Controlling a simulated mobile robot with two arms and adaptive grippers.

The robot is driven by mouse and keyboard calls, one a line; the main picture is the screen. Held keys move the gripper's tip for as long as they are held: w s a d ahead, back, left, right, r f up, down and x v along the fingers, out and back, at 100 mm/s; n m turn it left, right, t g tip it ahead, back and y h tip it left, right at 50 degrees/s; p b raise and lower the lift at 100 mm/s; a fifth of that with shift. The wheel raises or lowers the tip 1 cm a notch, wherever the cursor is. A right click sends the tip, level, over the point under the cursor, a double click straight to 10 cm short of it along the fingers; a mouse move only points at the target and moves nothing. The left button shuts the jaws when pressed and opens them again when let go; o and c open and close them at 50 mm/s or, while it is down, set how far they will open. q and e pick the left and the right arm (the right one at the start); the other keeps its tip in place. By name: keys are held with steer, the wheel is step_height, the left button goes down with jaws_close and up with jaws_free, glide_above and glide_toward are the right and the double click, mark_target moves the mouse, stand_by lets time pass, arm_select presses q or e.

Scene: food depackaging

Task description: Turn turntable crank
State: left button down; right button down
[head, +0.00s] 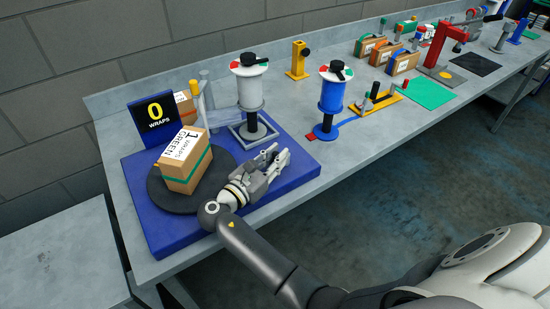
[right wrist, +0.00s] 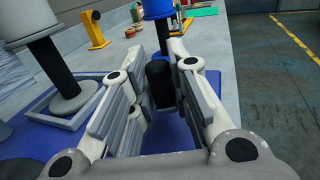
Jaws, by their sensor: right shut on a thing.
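The black round turntable (head: 163,203) lies on a blue base (head: 150,236). A cardboard box (head: 186,166) with a green band and a "1 WRAPS GREEN" label stands on it. My right gripper (head: 279,158) is over the right part of the base. In the right wrist view, its fingers (right wrist: 165,72) are shut on an upright black crank handle (right wrist: 160,84). The rest of the crank is hidden by the gripper. My left gripper is not in view.
A sign (head: 158,118) reading "0 WRAPS" stands behind the box. A white spool stand (head: 250,92) is close behind the gripper, and a blue spool stand (head: 331,98) is to its right. Several boxes and fixtures line the bench further back.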

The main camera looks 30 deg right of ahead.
steer(key=shift+s+d+f, duration=0.15)
steer(key=shift+s+d, duration=0.05)
steer(key=shift+s, duration=0.05)
steer(key=c, duration=1.6)
jaws_free()
steer(key=shift+o, duration=1.2)
steer(key=shift+s+d, duration=0.15)
steer(key=shift+s, duration=0.1)
steer(key=shift+w, duration=0.1)
steer(key=shift+w+r, duration=0.1)
steer(key=shift+r, duration=0.35)
step_height(320, 180, up, 9)
steer(key=shift+r, duration=0.2)
